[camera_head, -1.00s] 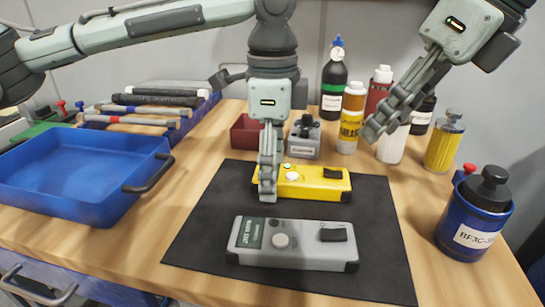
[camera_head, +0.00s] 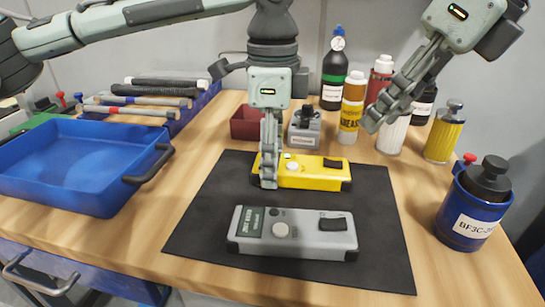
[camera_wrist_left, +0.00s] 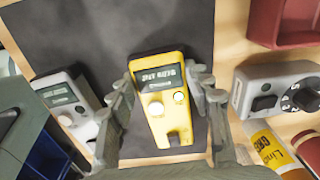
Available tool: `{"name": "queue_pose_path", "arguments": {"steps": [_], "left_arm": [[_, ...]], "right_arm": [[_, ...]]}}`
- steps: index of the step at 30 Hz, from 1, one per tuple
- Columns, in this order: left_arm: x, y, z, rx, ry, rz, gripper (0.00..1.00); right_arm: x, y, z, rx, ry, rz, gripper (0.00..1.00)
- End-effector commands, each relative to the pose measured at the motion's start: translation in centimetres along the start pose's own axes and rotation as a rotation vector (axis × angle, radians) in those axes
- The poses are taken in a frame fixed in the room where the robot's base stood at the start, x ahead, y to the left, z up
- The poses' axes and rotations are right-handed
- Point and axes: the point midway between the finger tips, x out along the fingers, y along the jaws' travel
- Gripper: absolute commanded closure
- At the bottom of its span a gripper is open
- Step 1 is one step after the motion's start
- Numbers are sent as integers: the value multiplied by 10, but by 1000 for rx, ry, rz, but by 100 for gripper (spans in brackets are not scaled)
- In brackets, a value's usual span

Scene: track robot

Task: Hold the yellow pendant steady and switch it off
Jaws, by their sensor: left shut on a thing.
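The yellow pendant (camera_head: 313,175) lies on a black mat (camera_head: 200,222). It also shows in the left wrist view (camera_wrist_left: 158,82), with a dark display, a pale round knob, a small green-lit button and a dark rocker switch at its near end. My left gripper (camera_head: 268,184) is shut on the pendant's left end, its fingers (camera_wrist_left: 162,82) along both long sides. In the head view the fingers hide part of that end. My right gripper (camera_head: 376,122) hangs in the air by the bottles, away from the pendant; its finger gap is not clear.
A similar grey pendant (camera_head: 310,236) lies in front on the mat. A blue tray (camera_head: 85,205) is at left. A small grey control box (camera_head: 304,130) and red bin (camera_head: 246,124) stand behind.

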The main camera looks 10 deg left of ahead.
Motion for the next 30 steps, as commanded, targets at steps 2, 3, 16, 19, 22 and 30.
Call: {"name": "queue_pose_path", "arguments": {"steps": [2,3,16,19,22,30], "left_arm": [[0,0,0,0,0,-1,97],[0,0,0,0,0,-1,97],[0,0,0,0,1,-1,97],[0,0,0,0,1,-1,97],[0,0,0,0,1,-1,97],[0,0,0,0,1,-1,97]], "right_arm": [[0,0,0,0,0,0,66],[0,0,0,-1,0,0,70],[12,14,23,-634,121,58,100],[16,18,30,-887,165,95,100],[19,20,37,-1134,207,140,100],[24,25,54,-1755,296,295,100]]}}
